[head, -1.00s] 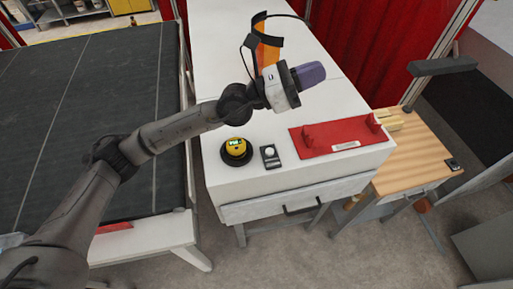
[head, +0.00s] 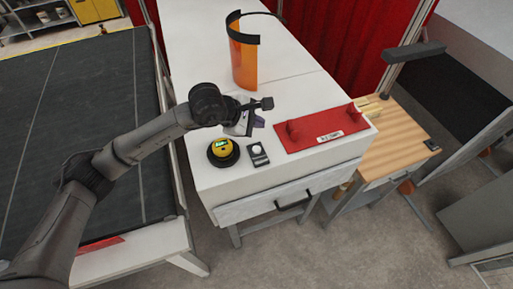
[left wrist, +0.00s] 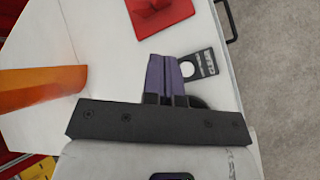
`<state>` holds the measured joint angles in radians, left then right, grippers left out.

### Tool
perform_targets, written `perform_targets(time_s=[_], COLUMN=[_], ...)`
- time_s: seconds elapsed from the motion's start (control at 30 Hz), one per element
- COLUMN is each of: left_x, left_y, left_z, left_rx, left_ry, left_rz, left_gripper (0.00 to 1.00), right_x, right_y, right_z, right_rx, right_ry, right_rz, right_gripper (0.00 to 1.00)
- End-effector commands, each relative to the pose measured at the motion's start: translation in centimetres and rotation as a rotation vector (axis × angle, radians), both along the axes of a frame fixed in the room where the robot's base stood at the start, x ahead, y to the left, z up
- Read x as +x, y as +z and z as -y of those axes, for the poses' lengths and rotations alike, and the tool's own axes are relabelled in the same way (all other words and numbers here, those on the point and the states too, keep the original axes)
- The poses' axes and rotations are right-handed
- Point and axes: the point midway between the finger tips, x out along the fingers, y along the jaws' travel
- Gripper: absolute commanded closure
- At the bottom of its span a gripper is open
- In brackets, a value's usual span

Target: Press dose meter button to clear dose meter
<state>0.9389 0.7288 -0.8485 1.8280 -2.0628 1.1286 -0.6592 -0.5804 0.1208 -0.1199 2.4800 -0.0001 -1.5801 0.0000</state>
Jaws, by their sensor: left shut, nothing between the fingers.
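A round yellow meter (head: 222,147) with a lit green display sits in a black round base (head: 223,161) near the front left of the white table. Just right of it lies a small flat black device (head: 258,158) with a round white spot. I cannot tell from its looks which of them bears the button. My left gripper (head: 258,122), with purple fingers, is shut and empty above the table, just behind these two. The black round base (left wrist: 198,102) is mostly hidden behind the gripper. My right gripper is not in view.
A red tray (head: 330,127) lies to the right on the white table (head: 190,40). An orange face shield (head: 244,60) stands farther back. A wooden side table (head: 400,140) is at the right. A dark conveyor bed (head: 80,110) lies left.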

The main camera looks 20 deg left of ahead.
Motion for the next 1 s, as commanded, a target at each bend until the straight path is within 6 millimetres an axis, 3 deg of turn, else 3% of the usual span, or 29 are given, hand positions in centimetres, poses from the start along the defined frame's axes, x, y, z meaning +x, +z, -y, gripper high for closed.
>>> perform_targets(time_s=[0.57, 1.0], left_x=[0.0, 0.0], left_y=[-0.4, -4.3], left_z=[0.0, 0.1], left_rx=[0.001, 0.000], left_ry=[-0.006, -0.006], left_rz=[0.004, 0.002], left_gripper=[1.00, 1.00], right_x=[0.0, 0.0], right_y=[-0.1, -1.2], right_z=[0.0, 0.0], right_rx=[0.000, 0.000], right_ry=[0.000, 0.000], right_rz=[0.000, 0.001], right_gripper=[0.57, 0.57])
